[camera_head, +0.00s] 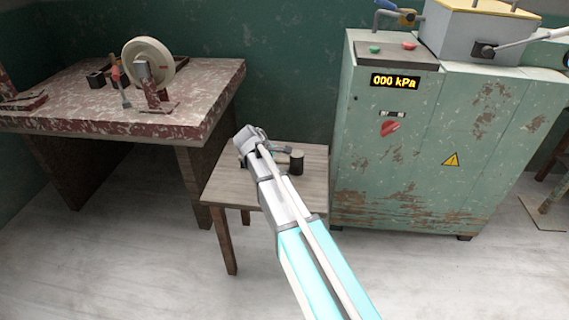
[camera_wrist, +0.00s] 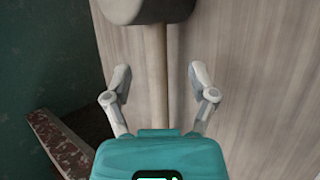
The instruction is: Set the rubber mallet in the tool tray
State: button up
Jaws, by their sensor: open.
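The rubber mallet shows in the wrist view with a dark grey head (camera_wrist: 148,10) at the top and a pale wooden handle (camera_wrist: 155,80) running down the picture. In the head view its dark head (camera_head: 297,163) appears to stand on the small wooden table (camera_head: 228,182). My gripper (camera_wrist: 159,76) is open, with one finger on each side of the handle and visible gaps to it. In the head view my gripper (camera_head: 278,149) is over the small table, just left of the mallet head; my arm hides part of the tabletop.
A green machine cabinet (camera_head: 400,150) stands close to the table's right side. The floor in front is clear.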

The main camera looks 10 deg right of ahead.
aim_at(283, 161)
jog(key=shift+d+b+x, duration=0.25)
jog(key=shift+b+x, duration=1.55)
jog(key=shift+x, duration=0.85)
jog(key=shift+r, duration=0.2)
grip_shut()
